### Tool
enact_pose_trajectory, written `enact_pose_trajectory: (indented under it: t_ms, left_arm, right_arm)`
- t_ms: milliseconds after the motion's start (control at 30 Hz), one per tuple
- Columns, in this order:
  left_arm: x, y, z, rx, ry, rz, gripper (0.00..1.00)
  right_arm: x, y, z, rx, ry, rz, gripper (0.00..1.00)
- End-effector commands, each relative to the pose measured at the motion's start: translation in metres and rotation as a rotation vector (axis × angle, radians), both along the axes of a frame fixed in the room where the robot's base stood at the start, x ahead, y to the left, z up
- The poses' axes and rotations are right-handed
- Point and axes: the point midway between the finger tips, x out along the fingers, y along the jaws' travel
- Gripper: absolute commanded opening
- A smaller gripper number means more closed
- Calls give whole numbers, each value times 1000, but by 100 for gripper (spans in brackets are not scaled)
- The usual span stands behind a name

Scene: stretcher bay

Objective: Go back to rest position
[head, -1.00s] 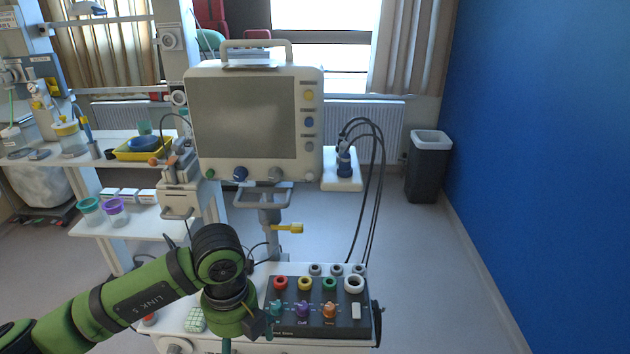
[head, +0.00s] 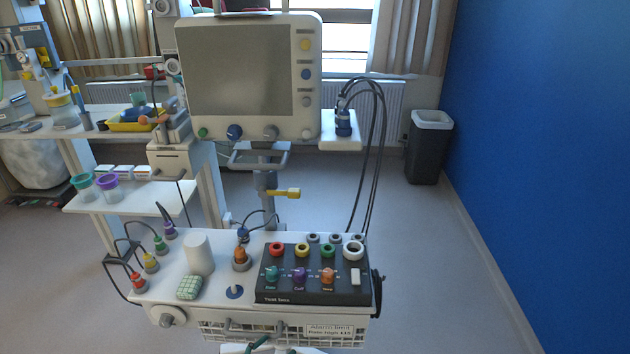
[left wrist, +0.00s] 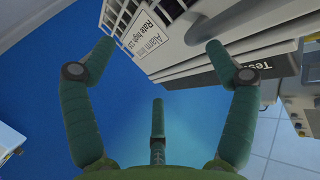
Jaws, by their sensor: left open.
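My left gripper (left wrist: 160,50) is open and empty in the left wrist view, with its green fingers spread apart. Beyond the fingers, tilted in that view, is the front of the trolley with its alarm-limit label (left wrist: 152,32). In the head view the left arm no longer covers the trolley; only a small dark green piece, perhaps a fingertip, shows at the bottom edge. My right gripper is in neither view.
The trolley (head: 215,290) carries a black test box (head: 318,286), a white cylinder (head: 199,255) and a green-patterned block (head: 189,287). A monitor (head: 250,75) stands behind. Clear floor and a bin (head: 429,148) lie right, beside a blue wall (head: 550,150).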

Motion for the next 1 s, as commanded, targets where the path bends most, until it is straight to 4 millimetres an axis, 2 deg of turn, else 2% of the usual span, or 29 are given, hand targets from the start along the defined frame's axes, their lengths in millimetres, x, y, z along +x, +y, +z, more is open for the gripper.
enact_pose_trajectory:
  t_ms: [33,167,267,367,467,500,600,700,800,833,1000]
  left_arm:
    - [-15,13,-33,13,72,66,87]
    - [-59,49,-104,69,250,224,87]
    - [-105,73,-155,116,398,327,87]
    - [-162,94,-201,167,555,414,87]
    - [-225,109,-241,215,719,485,87]
    - [-252,114,-254,233,785,511,87]
    - [-316,122,-278,272,937,558,87]
    - [-369,126,-293,301,1060,588,87]
    - [-404,127,-299,319,1144,604,87]
    - [-412,127,-300,320,1161,607,87]
    - [-412,127,-300,320,1161,607,87]
  right_arm:
    - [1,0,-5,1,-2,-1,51]
    - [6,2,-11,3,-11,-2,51]
    - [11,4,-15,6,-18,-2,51]
    - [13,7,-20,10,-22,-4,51]
    - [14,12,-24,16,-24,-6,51]
    - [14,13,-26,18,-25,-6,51]
    - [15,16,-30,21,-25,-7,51]
    - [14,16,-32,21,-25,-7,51]
    - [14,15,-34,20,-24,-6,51]
    - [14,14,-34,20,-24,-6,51]
    - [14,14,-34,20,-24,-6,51]
